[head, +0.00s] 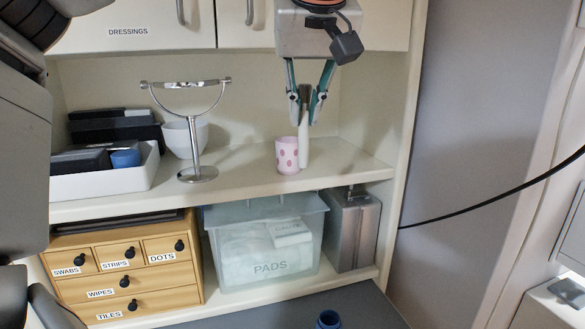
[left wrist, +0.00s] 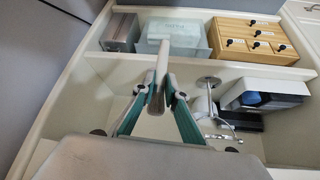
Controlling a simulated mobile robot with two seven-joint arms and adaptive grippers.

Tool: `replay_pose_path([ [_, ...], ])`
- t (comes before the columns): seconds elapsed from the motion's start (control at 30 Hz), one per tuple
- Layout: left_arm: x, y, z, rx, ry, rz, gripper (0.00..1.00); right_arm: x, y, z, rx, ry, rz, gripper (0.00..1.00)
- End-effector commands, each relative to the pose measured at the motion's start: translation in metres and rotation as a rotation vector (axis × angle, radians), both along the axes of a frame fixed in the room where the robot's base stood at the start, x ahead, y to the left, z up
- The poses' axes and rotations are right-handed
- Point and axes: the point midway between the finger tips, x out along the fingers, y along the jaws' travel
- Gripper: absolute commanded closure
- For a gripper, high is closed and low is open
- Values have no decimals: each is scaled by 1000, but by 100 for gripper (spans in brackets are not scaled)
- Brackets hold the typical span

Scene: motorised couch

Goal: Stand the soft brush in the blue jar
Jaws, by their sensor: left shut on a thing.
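My left gripper (head: 307,108) comes down from the top in the head view. It is shut on a slim, pale, upright stick-like thing (head: 304,148), which I take to be the soft brush. The brush's lower end is close to the shelf, just right of a pink spotted cup (head: 287,155); I cannot tell whether they touch. In the left wrist view the pale brush (left wrist: 161,62) sticks out between the fingertips (left wrist: 160,97). A dark blue round-mouthed thing (head: 327,319) shows at the head view's bottom edge, partly cut off; it may be the blue jar. My right gripper is not seen.
On the shelf (head: 235,193) stand a round mirror-like metal stand (head: 198,174), a white bowl (head: 178,138) and a white tray (head: 140,177) holding a blue item (head: 125,158). Below are wooden drawers (head: 160,268), a PADS bin (head: 265,275) and a metal box (head: 352,235). Shelf room is free at right.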

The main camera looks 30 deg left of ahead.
Motion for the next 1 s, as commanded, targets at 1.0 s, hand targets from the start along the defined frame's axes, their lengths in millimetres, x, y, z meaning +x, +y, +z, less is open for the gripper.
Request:
replay_pose_path([
  [1.0,91,77,10,183,-230,11,100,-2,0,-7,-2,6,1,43],
])
